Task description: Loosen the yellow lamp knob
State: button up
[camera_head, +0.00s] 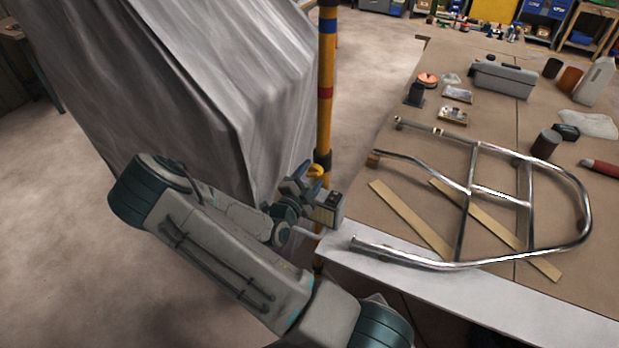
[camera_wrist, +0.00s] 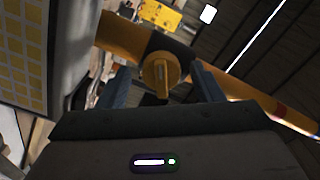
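The yellow lamp knob (camera_head: 316,170) sits on the yellow pole (camera_head: 325,122), at a dark collar. In the wrist view the knob (camera_wrist: 160,72) is between my two fingers, near the pole (camera_wrist: 125,35), which crosses at a slant behind it. My gripper (camera_head: 303,176) is at the pole. In the wrist view my gripper (camera_wrist: 162,84) is open, with a finger on each side of the knob and a visible gap on both sides. The lamp head is not clearly in view.
A workbench (camera_head: 480,130) to the right holds a bent metal tube frame (camera_head: 470,190), wooden strips, a grey toolbox (camera_head: 503,78) and several cans. A grey draped sheet (camera_head: 190,80) hangs close behind my arm on the left. Bare floor shows further left.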

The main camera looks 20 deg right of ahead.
jog(key=b+v, duration=0.3)
jog(key=v, duration=1.1)
jog(key=shift+d, duration=0.1)
